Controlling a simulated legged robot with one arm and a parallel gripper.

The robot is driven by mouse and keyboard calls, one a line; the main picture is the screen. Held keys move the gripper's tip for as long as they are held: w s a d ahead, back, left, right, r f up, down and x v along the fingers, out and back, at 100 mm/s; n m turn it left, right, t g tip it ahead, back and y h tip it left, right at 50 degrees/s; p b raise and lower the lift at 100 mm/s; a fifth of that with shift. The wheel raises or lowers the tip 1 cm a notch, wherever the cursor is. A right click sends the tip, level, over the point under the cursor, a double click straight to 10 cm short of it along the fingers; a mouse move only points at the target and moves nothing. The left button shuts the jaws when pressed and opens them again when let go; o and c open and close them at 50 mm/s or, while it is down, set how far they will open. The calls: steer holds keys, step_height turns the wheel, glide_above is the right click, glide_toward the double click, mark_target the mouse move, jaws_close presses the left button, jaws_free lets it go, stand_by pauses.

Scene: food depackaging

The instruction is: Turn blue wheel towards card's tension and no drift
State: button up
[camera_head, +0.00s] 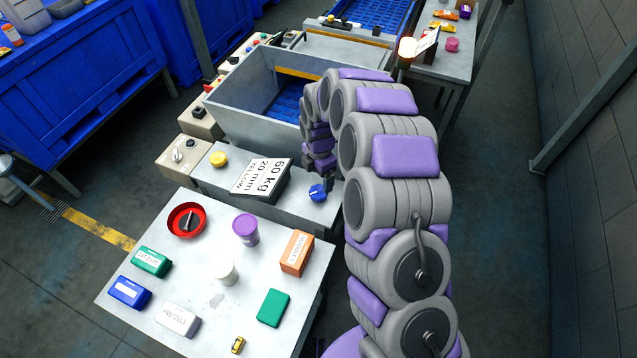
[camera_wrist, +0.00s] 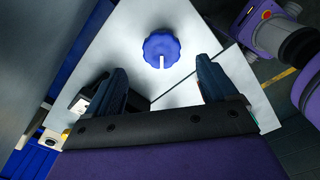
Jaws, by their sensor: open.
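The blue wheel (camera_head: 317,193) is a lobed knob on the right end of a grey metal panel. In the wrist view the blue wheel (camera_wrist: 161,46) carries a white mark pointing down, towards my gripper. My gripper (camera_wrist: 165,75) is open, with its two dark fingers apart and nothing between them. The wheel lies just beyond the fingertips, roughly centred, and is not visibly gripped. In the head view my gripper (camera_head: 328,182) hangs over the wheel.
A yellow knob (camera_head: 219,159) sits on the panel's left end. The front table (camera_head: 216,301) holds a red dish (camera_head: 187,220), a purple-lidded cup (camera_head: 245,229), a white cup (camera_head: 224,271) and several small boxes. A grey bin (camera_head: 237,105) stands behind the panel.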

step_height(320, 180, up, 10)
steer(key=shift+r+p, duration=0.25)
steer(key=shift+p, duration=0.2)
steer(key=shift+a, duration=0.1)
